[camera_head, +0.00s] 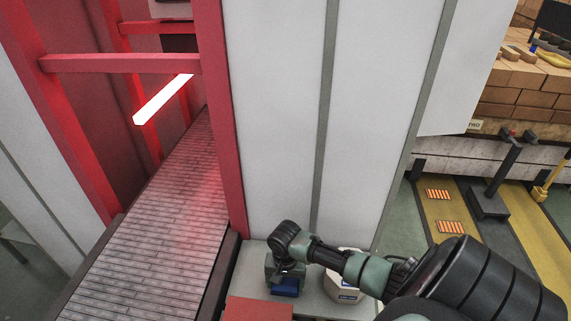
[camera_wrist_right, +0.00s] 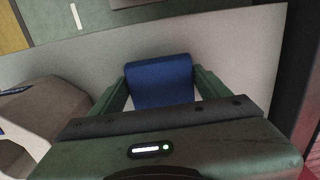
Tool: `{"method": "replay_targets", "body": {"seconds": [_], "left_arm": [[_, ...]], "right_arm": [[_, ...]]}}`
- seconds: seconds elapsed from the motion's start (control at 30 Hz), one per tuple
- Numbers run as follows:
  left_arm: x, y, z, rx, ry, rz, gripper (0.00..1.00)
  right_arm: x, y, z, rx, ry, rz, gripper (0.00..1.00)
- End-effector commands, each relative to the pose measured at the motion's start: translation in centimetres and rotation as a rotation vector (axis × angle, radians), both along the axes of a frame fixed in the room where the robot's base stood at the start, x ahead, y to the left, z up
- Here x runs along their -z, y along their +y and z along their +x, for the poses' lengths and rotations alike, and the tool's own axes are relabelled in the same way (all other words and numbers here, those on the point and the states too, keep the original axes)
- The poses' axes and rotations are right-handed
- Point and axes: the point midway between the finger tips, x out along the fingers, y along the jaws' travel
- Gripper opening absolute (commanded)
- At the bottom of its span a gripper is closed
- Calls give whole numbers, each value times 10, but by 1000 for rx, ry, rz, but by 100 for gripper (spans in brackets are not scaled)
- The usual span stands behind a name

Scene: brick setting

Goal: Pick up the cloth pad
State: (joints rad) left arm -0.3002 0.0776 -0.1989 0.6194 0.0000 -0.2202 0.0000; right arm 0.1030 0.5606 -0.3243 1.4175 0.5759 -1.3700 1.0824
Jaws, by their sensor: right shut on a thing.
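A blue cloth pad (camera_wrist_right: 160,82) sits between the two green fingers of my right gripper (camera_wrist_right: 162,90) in the right wrist view. The fingers are shut on its sides. In the head view my right gripper (camera_head: 284,274) points down, and the blue pad (camera_head: 286,288) shows just below it over a pale ledge. I cannot tell whether the pad touches the ledge. My left gripper is not in view.
A pale box with a blue label (camera_head: 344,289) stands beside the gripper on the pale ledge (camera_head: 312,305). A red block (camera_head: 260,309) is in front. A tall white panel (camera_head: 280,120) rises behind. A slatted conveyor (camera_head: 160,240) with a red frame lies to the left.

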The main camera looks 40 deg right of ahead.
Motion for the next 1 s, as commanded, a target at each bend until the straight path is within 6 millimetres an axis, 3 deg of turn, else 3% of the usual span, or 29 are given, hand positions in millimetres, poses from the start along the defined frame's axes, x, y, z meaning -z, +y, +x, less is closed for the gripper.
{"method": "replay_targets", "body": {"seconds": [0.17,0.6,0.8,1.0], "left_arm": [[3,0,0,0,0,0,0],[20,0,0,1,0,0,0],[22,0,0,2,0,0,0],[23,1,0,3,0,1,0]], "right_arm": [[-29,0,1,-2,-5,-1,37],[-152,0,1,-1,-6,-1,37],[-182,0,1,1,-2,-1,37],[-191,0,0,0,1,0,37]]}}
